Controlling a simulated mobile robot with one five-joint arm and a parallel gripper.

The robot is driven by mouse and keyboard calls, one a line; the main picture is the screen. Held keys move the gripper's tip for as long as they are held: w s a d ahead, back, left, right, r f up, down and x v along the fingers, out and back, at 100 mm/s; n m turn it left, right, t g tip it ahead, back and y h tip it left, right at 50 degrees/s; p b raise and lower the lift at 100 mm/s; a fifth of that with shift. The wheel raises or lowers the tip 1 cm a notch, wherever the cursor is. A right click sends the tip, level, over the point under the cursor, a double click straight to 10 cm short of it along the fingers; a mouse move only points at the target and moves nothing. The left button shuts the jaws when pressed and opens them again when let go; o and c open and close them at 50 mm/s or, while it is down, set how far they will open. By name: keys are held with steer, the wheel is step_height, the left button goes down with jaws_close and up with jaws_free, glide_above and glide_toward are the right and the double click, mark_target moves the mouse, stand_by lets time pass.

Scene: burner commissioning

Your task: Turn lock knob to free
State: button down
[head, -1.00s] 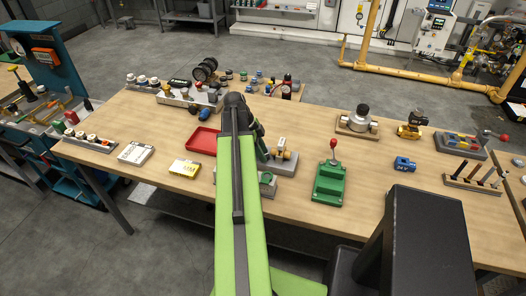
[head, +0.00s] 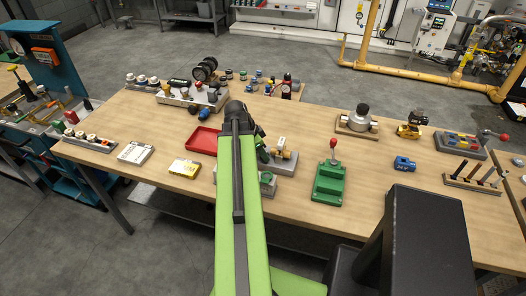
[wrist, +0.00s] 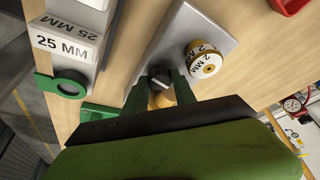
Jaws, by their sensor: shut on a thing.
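The lock knob (wrist: 160,79), a small black knob with a white pointer line, sits on a grey plate (wrist: 184,27) in the wrist view. My gripper (wrist: 158,86) has its green fingers on both sides of the knob and is shut on it. A brass adjuster (wrist: 203,61) with a white "2 MM" band stands beside it on the same plate. In the head view the brass part (head: 284,154) shows just right of my arm. My arm hides the knob there, and I see no lock or free marking.
A grey block (wrist: 65,38) marked "25 MM" with a green ring stands left in the wrist view. A red tray (head: 203,139) is left of my arm. A green lever fixture (head: 329,182) is to the right.

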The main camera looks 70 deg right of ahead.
steer(key=shift+s+a+n+t, duration=0.15)
steer(key=shift+n+t, duration=0.25)
steer(key=shift+n, duration=0.9)
steer(key=shift+h, duration=0.3)
steer(key=c, duration=1)
jaws_free()
